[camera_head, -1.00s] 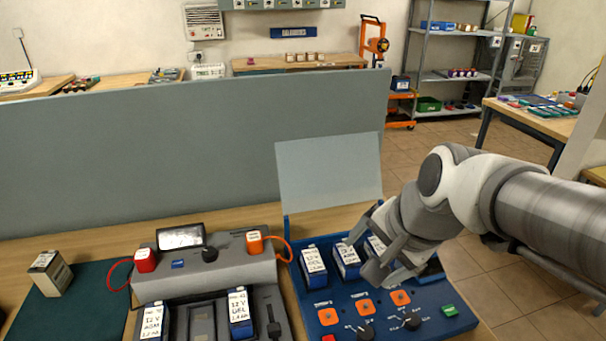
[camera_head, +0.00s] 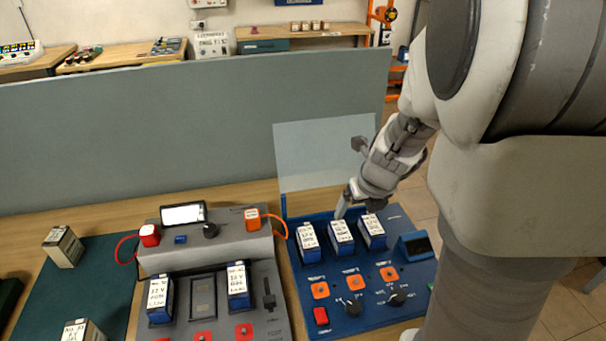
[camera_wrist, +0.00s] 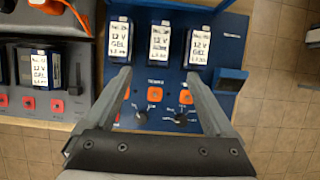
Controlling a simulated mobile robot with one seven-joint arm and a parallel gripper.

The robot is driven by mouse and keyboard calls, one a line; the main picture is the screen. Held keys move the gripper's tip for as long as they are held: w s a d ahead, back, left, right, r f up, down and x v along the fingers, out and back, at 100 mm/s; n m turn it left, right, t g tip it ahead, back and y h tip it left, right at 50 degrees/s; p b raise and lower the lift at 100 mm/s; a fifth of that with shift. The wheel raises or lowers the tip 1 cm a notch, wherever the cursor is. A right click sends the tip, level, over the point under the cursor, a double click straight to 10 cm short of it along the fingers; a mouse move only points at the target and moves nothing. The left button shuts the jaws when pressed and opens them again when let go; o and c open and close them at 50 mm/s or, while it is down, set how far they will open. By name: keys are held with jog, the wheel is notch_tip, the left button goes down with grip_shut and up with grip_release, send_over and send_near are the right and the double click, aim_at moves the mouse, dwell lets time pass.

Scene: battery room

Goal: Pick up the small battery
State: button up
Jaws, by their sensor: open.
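Three blue batteries with white labels stand in a row in the blue charging unit (camera_head: 365,315): left (camera_head: 308,242), middle (camera_head: 341,237) and right (camera_head: 372,232). They also show in the wrist view: left (camera_wrist: 118,38), middle (camera_wrist: 159,44) and right (camera_wrist: 198,46). The middle one looks slightly narrower there; I cannot tell for sure which is the small battery. My gripper (camera_wrist: 160,76) is open and empty, its fingers apart on either side of the middle battery's line. In the head view it (camera_head: 352,200) is just behind the row, partly hidden by my arm.
A grey tester (camera_head: 208,262) left of the charger holds two more blue batteries (camera_head: 159,298) (camera_head: 239,286). Two pale batteries (camera_head: 63,247) (camera_head: 83,332) stand on a green mat (camera_head: 110,265). A clear upright panel (camera_head: 322,155) stands behind the charger.

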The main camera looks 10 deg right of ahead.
jog(key=b, duration=0.6)
send_near(342, 231)
jog(key=x, duration=0.5)
jog(key=shift+s+f, duration=0.3)
jog(key=shift+f, duration=0.05)
jog(key=shift+w+b+x, duration=0.15)
jog(key=shift+b+x, duration=0.45)
jog(key=shift+x, duration=0.85)
jog(key=shift+w+b+x, duration=0.15)
jog(key=shift+b+x, duration=0.45)
jog(key=shift+x, duration=0.8)
jog(key=shift+a+r, duration=0.1)
jog(key=shift+r, duration=0.05)
jog(key=shift+c, duration=0.3)
grip_shut()
